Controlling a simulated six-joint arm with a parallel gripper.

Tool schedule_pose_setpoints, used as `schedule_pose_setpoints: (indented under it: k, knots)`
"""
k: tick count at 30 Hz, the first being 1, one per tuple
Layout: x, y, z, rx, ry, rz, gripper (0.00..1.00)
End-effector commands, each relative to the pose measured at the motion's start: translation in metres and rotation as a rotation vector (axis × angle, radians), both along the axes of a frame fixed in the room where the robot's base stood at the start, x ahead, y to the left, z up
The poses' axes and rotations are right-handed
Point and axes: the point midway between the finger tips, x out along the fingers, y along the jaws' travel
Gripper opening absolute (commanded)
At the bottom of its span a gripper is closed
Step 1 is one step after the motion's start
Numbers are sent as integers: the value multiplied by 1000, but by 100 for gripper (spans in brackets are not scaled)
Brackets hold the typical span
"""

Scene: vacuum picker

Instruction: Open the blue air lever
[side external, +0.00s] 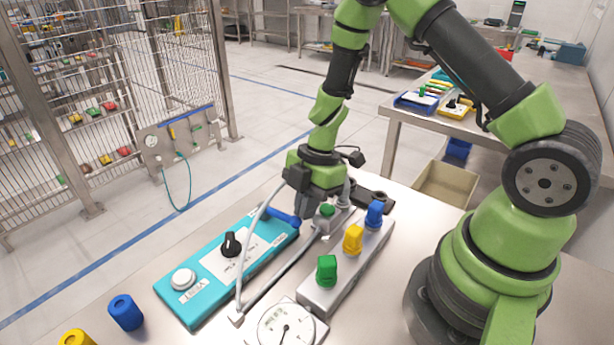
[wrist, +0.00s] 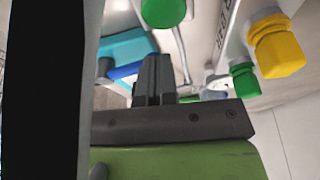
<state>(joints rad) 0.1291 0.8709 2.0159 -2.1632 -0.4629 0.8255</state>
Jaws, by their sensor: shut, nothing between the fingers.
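A blue lever (side external: 284,215) lies nearly flat at the far right end of the teal panel (side external: 205,290). It also shows in the wrist view (wrist: 124,71), beside my fingers. My gripper (side external: 302,203) points down at the lever's right end, its fingers together and empty. In the wrist view the closed fingers (wrist: 153,72) overlap the lever's end; I cannot tell if they touch it. A separate upright blue knob (side external: 374,213) stands at the far end of a grey block (side external: 325,296), right of my gripper.
The grey block also carries a yellow knob (side external: 352,239) and a green knob (side external: 326,270). A black knob (side external: 231,244) and a white button (side external: 183,278) sit on the teal panel. A round gauge (side external: 286,327) and a blue cylinder (side external: 126,312) stand nearer the front.

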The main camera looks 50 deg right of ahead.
Motion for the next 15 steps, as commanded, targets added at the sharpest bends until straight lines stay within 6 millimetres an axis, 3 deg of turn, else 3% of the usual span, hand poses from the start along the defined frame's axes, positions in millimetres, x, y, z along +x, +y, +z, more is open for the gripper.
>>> schedule_pose_setpoints:
  k: [5, 8, 15]
  knots:
    - [-1, -19, 4, 0, -2, -6, 0]
    - [-2, -41, 8, 0, -2, -9, 0]
    - [-2, -56, 63, -4, -9, -3, 0]
